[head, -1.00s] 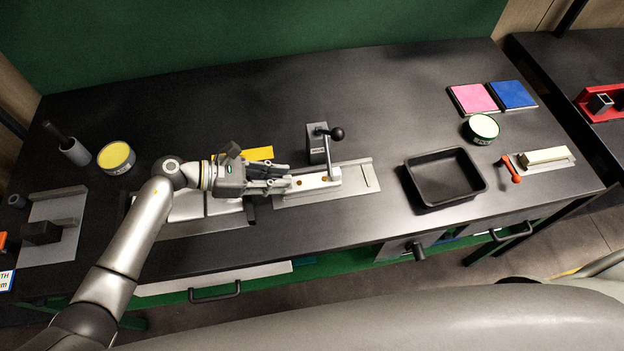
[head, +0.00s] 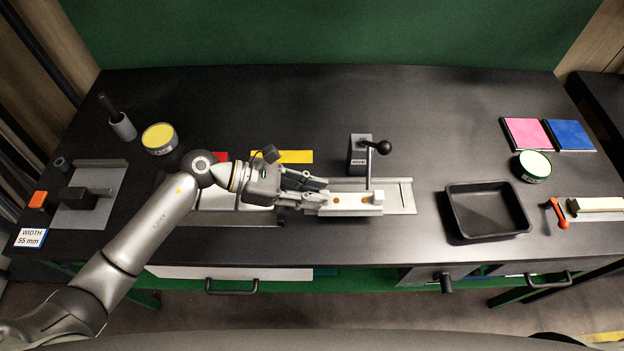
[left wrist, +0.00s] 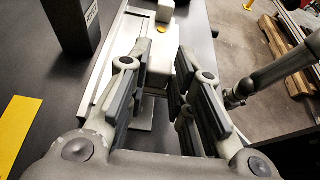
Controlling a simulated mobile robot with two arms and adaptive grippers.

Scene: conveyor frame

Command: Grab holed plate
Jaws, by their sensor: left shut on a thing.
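In the left wrist view the two fingers (left wrist: 168,85) stand on either side of the plate (left wrist: 160,62), and one yellowish hole shows at the far end. The plate's gripped end is partly hidden by the fingers. My right gripper is not in view.
A black lever fixture (head: 358,153) stands just behind the plate. A black tray (head: 453,216) sits to the right. A yellow strip (head: 296,157) and a yellow-topped tin (head: 159,138) lie to the left. The back middle of the table is clear.

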